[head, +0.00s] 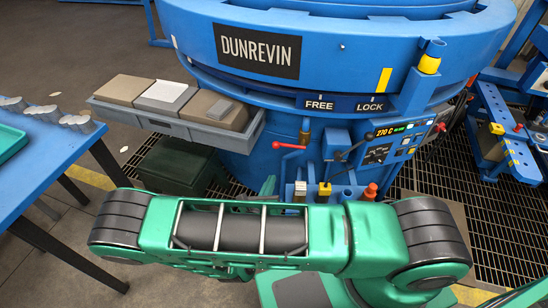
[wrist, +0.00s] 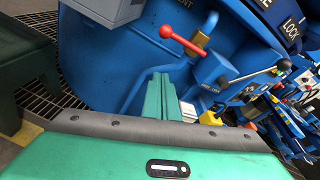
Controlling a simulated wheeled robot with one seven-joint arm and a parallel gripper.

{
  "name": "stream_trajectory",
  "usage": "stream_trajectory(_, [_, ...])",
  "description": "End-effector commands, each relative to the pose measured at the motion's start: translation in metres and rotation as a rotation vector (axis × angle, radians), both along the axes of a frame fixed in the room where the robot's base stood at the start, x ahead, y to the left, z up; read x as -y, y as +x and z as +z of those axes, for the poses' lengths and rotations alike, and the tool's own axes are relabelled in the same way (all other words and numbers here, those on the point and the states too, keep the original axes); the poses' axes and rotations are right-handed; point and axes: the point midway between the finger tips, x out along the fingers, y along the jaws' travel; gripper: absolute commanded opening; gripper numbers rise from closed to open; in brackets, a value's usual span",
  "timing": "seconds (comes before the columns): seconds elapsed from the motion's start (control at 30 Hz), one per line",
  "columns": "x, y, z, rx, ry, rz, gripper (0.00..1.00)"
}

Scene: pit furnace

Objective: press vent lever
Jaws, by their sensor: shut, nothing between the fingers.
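No part is readably labelled as the vent lever. A lever with a red ball knob (head: 277,145) stands on the front of the blue furnace (head: 360,55), and the red lever is also in the wrist view (wrist: 182,40). A grey lever with a black knob (head: 353,147) sits to its right, also in the wrist view (wrist: 250,76). My gripper (wrist: 163,82) is shut and empty, its green fingers below the red lever in the wrist view and apart from it. In the head view my arm hides most of the gripper.
FREE and LOCK labels (head: 345,104) are above the levers. A control panel (head: 383,147) is at right. A grey tray (head: 170,122) with blocks juts out at left, above a dark green box (head: 180,165). A blue table (head: 45,160) stands far left.

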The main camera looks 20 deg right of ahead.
Motion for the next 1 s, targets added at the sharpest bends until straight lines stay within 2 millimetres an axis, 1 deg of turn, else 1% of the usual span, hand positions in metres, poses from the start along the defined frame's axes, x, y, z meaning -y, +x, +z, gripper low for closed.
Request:
stream_trajectory(0.17, [0.003,0.004,-0.001,0.000,0.001,-0.002,0.00])
stream_trajectory(0.27, [0.010,0.012,-0.003,0.001,-0.001,-0.005,0.00])
stream_trajectory(0.77, [0.058,0.084,-0.022,0.002,0.001,-0.006,0.00])
stream_trajectory(0.8, [0.054,0.088,-0.014,0.003,0.005,-0.004,0.00])
stream_trajectory(1.0, [0.053,0.100,0.005,0.002,0.003,-0.003,0.00])
